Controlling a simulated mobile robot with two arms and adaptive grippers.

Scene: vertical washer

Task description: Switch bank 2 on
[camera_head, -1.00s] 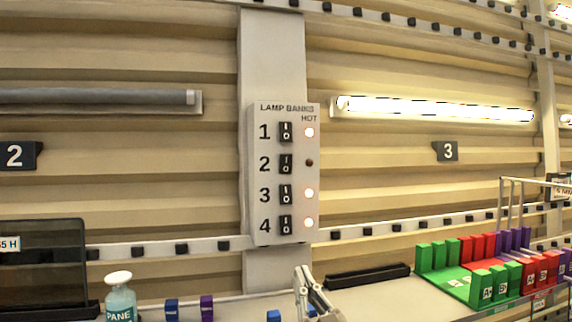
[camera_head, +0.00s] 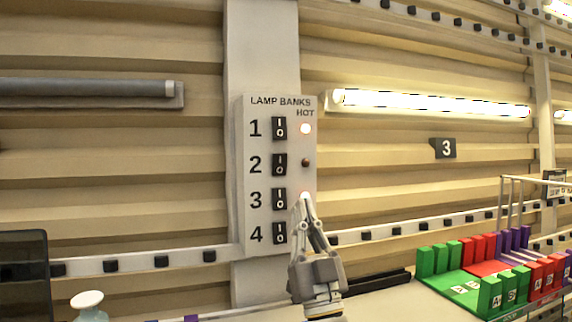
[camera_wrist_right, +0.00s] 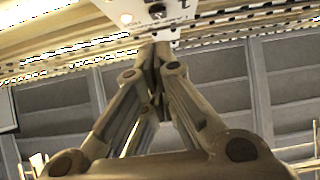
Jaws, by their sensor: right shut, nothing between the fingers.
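The white lamp banks panel (camera_head: 240,170) is on the wall post in the head view, with rocker switches numbered 1 to 4. The bank 2 switch (camera_head: 280,164) has a dark indicator (camera_head: 306,162) beside it. The bank 1 indicator (camera_head: 306,129) is lit. A glow shows at the bank 3 indicator, behind my fingertips. The bank 4 indicator is hidden by my gripper. My right gripper (camera_head: 306,200) is shut and empty, its tips below and right of switch 2. In the wrist view the shut fingertips (camera_wrist_right: 156,52) point toward the panel (camera_wrist_right: 152,12); contact cannot be told. My left gripper is out of view.
Green, red and purple blocks stand on the bench at right. A bottle top (camera_head: 88,302) shows at lower left.

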